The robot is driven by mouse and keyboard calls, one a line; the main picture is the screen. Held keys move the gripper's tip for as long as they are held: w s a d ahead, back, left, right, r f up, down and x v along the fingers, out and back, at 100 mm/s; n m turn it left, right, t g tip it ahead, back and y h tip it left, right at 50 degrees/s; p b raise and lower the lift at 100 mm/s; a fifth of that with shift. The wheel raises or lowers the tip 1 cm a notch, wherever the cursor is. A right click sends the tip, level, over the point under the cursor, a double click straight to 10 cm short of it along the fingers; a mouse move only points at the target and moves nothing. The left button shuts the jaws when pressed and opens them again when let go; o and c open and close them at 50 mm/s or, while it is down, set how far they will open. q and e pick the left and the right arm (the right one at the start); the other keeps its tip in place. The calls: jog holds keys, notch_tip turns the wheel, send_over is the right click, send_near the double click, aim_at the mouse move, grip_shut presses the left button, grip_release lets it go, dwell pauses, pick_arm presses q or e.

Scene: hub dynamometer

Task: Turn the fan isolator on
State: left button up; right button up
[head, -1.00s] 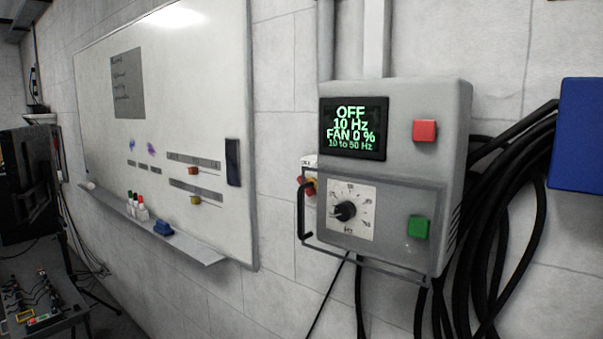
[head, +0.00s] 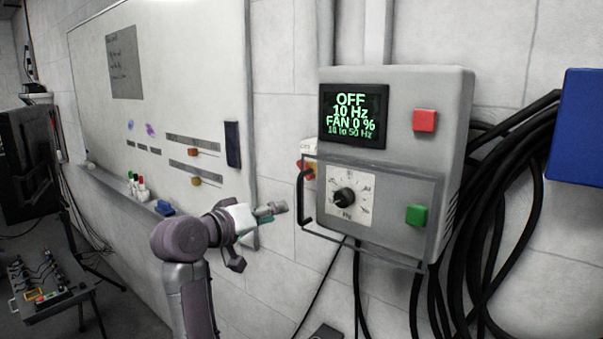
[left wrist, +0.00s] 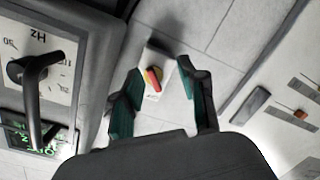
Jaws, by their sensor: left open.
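My left gripper (head: 268,213) is open and empty, below and left of the isolator. In the left wrist view its green-padded fingers (left wrist: 160,74) frame the switch from a distance, apart from it. My right gripper is not in view.
The box screen (head: 353,115) reads OFF, 10 Hz, FAN 0 %. A black handle (head: 303,200) on a hinged frame juts out near the isolator, around the speed dial (head: 345,195). Red (head: 425,120) and green (head: 416,216) buttons sit right. A whiteboard (head: 200,90) and hanging cables (head: 485,240) flank the box.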

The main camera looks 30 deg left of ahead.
pick_arm(q)
notch_tip(320, 180, up, 5)
jog(key=a+t, duration=0.1)
jog(key=a, duration=0.1)
jog(key=w+d+p, duration=0.1)
jog(key=w+p, duration=0.5)
jog(key=w, duration=0.7)
jog(key=shift+r+n+t, duration=0.2)
jog(key=shift+n+t, duration=0.1)
jog(key=shift+n, duration=0.1)
jog(key=shift+s, duration=0.1)
grip_shut()
